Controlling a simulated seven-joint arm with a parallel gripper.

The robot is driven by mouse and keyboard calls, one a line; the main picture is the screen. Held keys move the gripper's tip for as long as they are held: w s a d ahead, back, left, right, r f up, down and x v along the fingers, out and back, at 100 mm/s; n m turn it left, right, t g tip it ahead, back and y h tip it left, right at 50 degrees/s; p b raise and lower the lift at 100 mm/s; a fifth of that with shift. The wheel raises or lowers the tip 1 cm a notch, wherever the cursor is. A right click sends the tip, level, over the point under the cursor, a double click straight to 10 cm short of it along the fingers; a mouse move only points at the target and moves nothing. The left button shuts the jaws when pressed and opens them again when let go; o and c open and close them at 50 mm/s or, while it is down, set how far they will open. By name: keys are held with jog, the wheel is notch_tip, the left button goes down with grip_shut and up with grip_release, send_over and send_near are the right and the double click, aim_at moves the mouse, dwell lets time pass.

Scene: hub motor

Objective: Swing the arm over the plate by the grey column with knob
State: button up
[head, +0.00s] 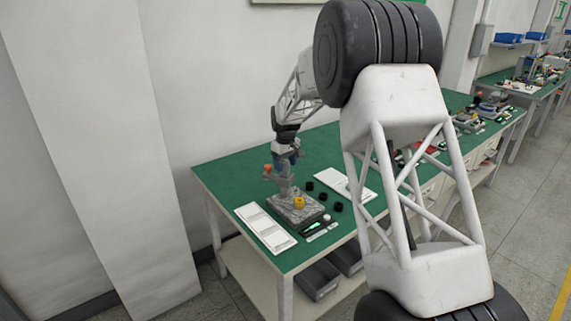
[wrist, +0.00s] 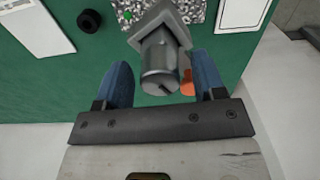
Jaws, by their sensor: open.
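The speckled grey plate (head: 297,207) lies on the green workbench in the head view. It also shows at the top of the wrist view (wrist: 197,12). The grey column (head: 284,186) stands at its back left. In the wrist view the column's round grey end (wrist: 160,68) and a square grey block (wrist: 173,20) show. My gripper (head: 287,157) is at the column's upper end. In the wrist view my gripper (wrist: 163,82) is open, with a blue finger on each side of the round end and small gaps showing. An orange part (wrist: 187,83) is partly hidden by the right finger.
A yellow part (head: 299,203) sits on the plate. Several black round parts (head: 323,196) lie right of it. White sheets lie left (head: 265,228) and right (head: 345,186) of the plate. My own arm hides part of the bench. The bench's left back area is clear.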

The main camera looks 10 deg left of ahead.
grip_shut()
dwell(0.3)
